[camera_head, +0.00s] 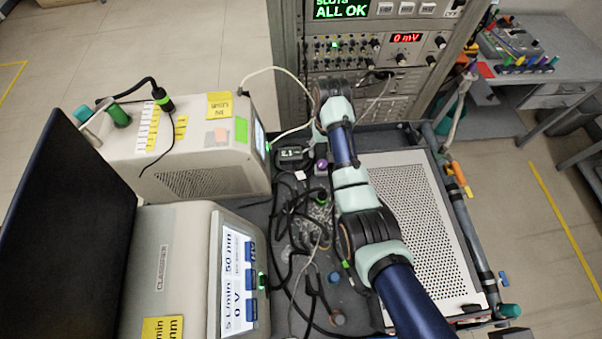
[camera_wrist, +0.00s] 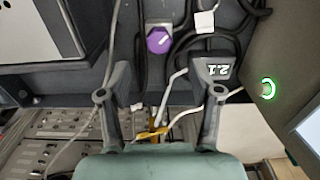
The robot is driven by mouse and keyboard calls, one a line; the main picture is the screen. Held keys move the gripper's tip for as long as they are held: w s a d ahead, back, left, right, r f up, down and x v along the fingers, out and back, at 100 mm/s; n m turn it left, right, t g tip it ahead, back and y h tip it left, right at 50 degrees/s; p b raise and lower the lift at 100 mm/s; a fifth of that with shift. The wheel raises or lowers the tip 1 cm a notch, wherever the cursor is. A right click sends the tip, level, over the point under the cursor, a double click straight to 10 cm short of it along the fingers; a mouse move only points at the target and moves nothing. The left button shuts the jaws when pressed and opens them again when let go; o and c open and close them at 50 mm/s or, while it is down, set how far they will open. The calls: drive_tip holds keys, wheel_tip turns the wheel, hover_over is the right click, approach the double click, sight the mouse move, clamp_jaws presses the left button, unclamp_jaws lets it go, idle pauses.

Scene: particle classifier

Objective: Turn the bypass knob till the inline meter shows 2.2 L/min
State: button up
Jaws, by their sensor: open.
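The bypass knob (camera_wrist: 158,41) is purple with a pale pointer line, which looks slanted in the wrist view. It also shows as a small purple spot in the head view (camera_head: 321,165), beside my wrist. The inline meter (camera_wrist: 217,70) is a small dark box to the right of the knob; its display appears upside down in the wrist view and reads 2.1. The meter also shows in the head view (camera_head: 293,154). My gripper (camera_wrist: 160,75) is open and empty; the knob lies beyond its fingertips, roughly centred between them, apparently untouched. My wrist hides the fingers in the head view.
Black and white cables lie around the knob and meter. A beige classifier (camera_head: 170,270) and another beige instrument (camera_head: 185,160) stand left. A perforated metal box (camera_head: 400,200) is right, and an instrument rack (camera_head: 390,75) stands behind.

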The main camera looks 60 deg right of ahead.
sight(322, 163)
drive_tip(key=shift+d+f, duration=0.1)
drive_tip(key=shift+f, duration=0.1)
wheel_tip(322, 163, down, 7)
drive_tip(key=shift+f+b, duration=0.15)
drive_tip(key=shift+b, duration=0.8)
